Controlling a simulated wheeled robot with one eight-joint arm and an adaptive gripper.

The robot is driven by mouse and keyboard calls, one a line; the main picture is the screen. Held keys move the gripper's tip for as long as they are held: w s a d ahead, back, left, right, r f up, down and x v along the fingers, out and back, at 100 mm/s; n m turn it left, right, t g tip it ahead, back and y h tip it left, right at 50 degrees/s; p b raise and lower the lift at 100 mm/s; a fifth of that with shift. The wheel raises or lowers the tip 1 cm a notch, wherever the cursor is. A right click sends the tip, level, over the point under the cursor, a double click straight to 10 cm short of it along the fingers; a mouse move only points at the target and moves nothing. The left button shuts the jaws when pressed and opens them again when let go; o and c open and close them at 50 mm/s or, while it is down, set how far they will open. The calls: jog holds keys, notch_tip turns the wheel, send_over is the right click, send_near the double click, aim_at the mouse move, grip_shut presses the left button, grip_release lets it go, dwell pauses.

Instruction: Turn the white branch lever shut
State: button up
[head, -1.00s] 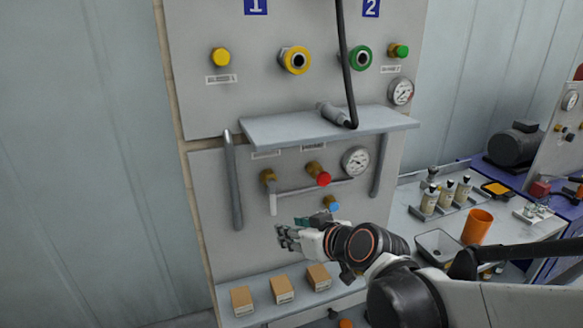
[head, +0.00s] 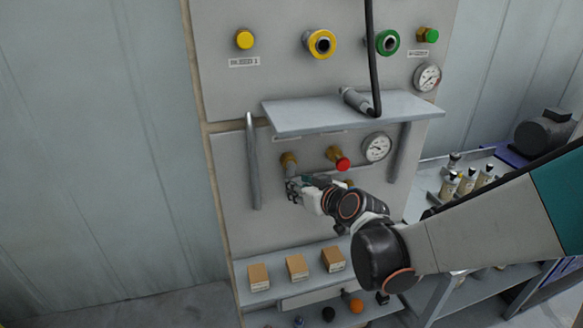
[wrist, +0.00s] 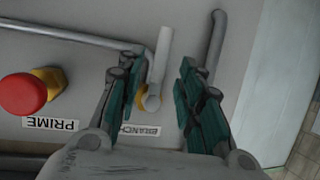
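The white branch lever (wrist: 162,58) shows in the wrist view, running up the picture from its brass valve (wrist: 148,98). In the head view the brass valve (head: 289,159) shows under the shelf, and the lever is mostly hidden by my gripper. My gripper (wrist: 160,88) is open, one teal-padded finger on each side of the lever and valve, with a gap visible on the right; contact on the left is unclear. In the head view my gripper (head: 294,188) is just below the valve, in front of the panel. The lever's label (wrist: 140,130) is partly covered by the left finger.
A red PRIME knob (wrist: 22,95) sits beside the lever; it also shows in the head view (head: 341,161). A grey shelf (head: 290,117) juts out above. A grey handle (head: 253,165) stands left, a gauge (head: 376,148) right. Small boxes (head: 297,267) lie on the ledge below.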

jog(key=shift+x, duration=2.5)
jog(key=shift+c, duration=0.3)
grip_shut()
